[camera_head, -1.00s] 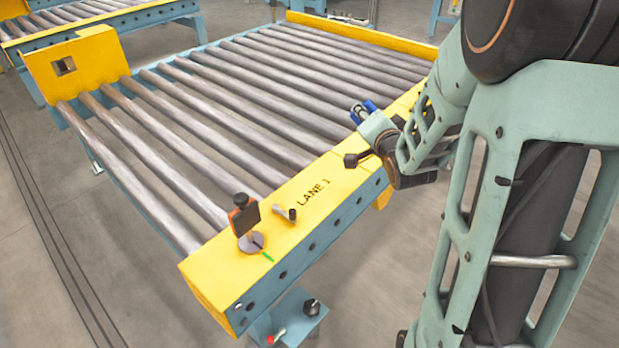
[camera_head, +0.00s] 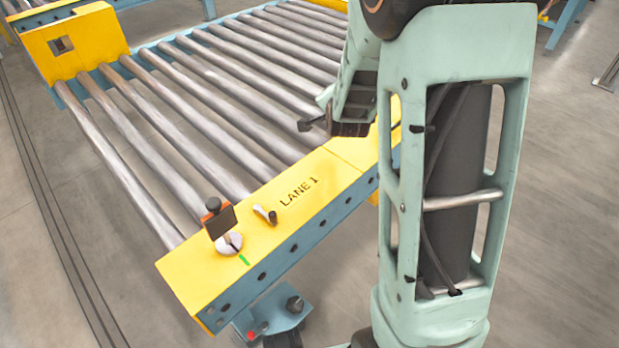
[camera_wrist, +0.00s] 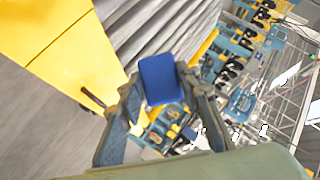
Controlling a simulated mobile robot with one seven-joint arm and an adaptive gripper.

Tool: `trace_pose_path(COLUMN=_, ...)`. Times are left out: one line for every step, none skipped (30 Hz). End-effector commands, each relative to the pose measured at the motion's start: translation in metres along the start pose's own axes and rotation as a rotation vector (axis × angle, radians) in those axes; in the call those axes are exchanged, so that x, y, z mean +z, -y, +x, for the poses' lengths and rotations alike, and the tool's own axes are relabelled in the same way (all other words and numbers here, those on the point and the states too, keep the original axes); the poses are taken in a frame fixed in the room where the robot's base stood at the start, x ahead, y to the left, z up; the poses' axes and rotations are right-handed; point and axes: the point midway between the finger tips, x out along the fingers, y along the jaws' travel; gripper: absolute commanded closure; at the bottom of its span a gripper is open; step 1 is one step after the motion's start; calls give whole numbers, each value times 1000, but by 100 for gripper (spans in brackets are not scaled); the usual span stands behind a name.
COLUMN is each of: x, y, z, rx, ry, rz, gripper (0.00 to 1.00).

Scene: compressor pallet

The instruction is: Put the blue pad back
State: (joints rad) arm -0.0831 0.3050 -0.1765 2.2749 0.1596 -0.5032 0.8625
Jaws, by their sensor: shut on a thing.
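The blue pad (camera_wrist: 162,79) is between the fingertips of my gripper (camera_wrist: 161,90) in the wrist view, its broad face toward the camera. My gripper is shut on it and holds it up in the air, with the conveyor and yellow rail behind. In the head view, my own arm stands at the right; the gripper's fingers and the pad do not show there. No place for the pad can be made out for certain in either view.
The roller conveyor (camera_head: 183,118) has a yellow LANE 1 rail (camera_head: 330,172). An orange-and-black upright part (camera_head: 219,219) on a round disc and a small peg (camera_head: 266,214) stand on the rail. Blue and yellow racking (camera_wrist: 240,45) is at the right in the wrist view.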

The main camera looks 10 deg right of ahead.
Motion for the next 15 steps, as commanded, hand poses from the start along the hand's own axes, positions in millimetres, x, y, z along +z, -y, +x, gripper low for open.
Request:
trace_pose_path(x=3, y=4, z=0, rx=29, ry=6, rz=18, gripper=88)
trace_pose_path(x=5, y=3, z=1, rx=50, ry=9, rz=31, gripper=88)
trace_pose_path(x=6, y=1, z=2, rx=73, ry=9, rz=45, gripper=88)
trace_pose_path(x=7, y=0, z=3, rx=89, ry=9, rz=56, gripper=88)
trace_pose_path(x=8, y=-1, z=4, rx=105, ry=11, rz=66, gripper=88)
trace_pose_path(x=10, y=-1, z=4, rx=126, ry=13, rz=81, gripper=88)
trace_pose_path(x=11, y=-1, z=5, rx=139, ry=15, rz=93, gripper=88)
trace_pose_path(x=13, y=-1, z=5, rx=153, ry=18, rz=103, gripper=88)
trace_pose_path(x=14, y=-4, z=6, rx=172, ry=19, rz=114, gripper=88)
trace_pose_path(x=15, y=-5, z=6, rx=185, ry=19, rz=124, gripper=88)
trace_pose_path(x=16, y=-6, z=7, rx=198, ry=21, rz=132, gripper=88)
trace_pose_path(x=17, y=-6, z=7, rx=213, ry=22, rz=145, gripper=88)
trace_pose_path(x=17, y=-6, z=7, rx=223, ry=22, rz=155, gripper=88)
trace_pose_path(x=19, y=-5, z=7, rx=233, ry=25, rz=163, gripper=88)
trace_pose_path(x=20, y=-4, z=7, rx=245, ry=25, rz=176, gripper=88)
